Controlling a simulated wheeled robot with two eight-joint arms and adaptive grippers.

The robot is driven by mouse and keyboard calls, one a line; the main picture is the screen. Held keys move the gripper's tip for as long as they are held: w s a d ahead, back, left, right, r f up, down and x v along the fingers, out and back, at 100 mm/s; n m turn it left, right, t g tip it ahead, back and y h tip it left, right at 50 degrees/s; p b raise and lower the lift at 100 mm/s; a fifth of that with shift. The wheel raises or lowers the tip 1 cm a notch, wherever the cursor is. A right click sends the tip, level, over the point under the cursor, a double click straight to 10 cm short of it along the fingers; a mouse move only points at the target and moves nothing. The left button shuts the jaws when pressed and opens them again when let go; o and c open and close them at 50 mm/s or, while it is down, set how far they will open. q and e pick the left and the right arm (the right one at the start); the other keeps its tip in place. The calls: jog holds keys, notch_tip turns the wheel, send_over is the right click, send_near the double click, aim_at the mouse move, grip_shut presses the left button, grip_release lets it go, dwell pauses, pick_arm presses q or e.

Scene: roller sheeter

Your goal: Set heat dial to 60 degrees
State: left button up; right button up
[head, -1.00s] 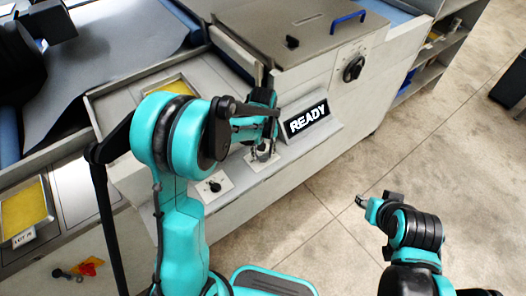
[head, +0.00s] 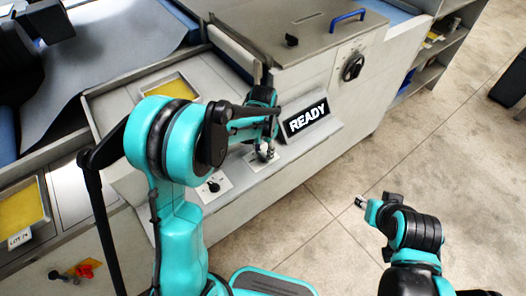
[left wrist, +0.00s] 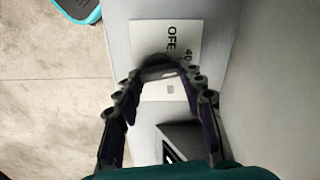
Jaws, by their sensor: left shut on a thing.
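The heat dial (left wrist: 156,70) is a dark knob on a white plate (left wrist: 146,32) marked "OFF" and "40" in the left wrist view. My left gripper (left wrist: 160,80) is shut on it, with one finger on each side. The fingers and knob hide part of the markings, so the exact setting cannot be read. In the head view my left gripper (head: 265,153) points down at the machine's front ledge, beside the "READY" display (head: 306,117), and the dial is mostly hidden. My right gripper (head: 361,202) is over the floor, away from the machine; its jaws are too small to judge.
A smaller black knob (head: 213,186) sits on its own plate to the left along the ledge. A large black knob (head: 353,67) is on the side panel, below a lid with a blue handle (head: 348,15). Yellow sheets lie at the left.

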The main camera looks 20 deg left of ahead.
aim_at(263, 154)
pick_arm(q)
jog(key=m, duration=0.6)
jog(key=shift+m, duration=0.3)
dwell(0.4)
jog(key=o, duration=1.2)
jog(key=shift+c, duration=0.2)
jog(key=shift+r, duration=0.15)
notch_tip(263, 154, up, 12)
jog(key=shift+s, duration=0.1)
